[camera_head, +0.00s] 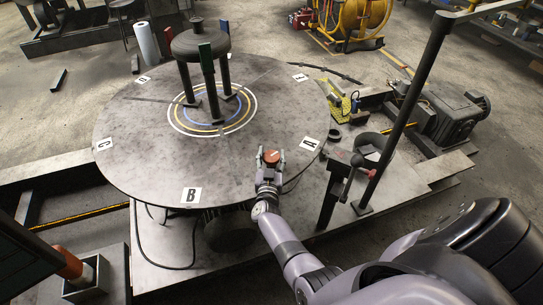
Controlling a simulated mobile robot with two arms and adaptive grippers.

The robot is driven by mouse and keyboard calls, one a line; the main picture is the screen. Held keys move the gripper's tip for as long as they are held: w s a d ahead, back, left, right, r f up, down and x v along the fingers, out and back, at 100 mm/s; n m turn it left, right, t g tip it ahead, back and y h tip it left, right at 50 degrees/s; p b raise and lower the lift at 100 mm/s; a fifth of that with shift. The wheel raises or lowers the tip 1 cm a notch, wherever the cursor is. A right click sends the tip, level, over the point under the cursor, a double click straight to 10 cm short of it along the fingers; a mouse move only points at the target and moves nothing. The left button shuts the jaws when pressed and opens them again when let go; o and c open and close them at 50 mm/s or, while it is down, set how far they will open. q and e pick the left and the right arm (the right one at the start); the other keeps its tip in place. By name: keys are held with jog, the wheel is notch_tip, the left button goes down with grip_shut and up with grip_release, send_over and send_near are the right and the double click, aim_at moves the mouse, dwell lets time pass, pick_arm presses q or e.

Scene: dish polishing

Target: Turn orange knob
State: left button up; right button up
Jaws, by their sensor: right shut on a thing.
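A small round orange-red knob (270,157) shows between the fingers of my right gripper (270,162), near the front right rim of the large round table (140,165). My right arm reaches up to it from the bottom right. The fingers are on the left and right sides of the knob and shut on it. The gripper hides what lies under the knob. My left gripper is not in view.
A dark stand with upright legs (198,42) is on ringed markings at the table's back. A post (405,110) and a red-handled device (357,160) stand right of my gripper. An orange cylinder (70,263) leans from a box at lower left.

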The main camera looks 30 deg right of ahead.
dwell(0.3)
jog(key=o, duration=1.2)
jog(key=shift+d, duration=0.1)
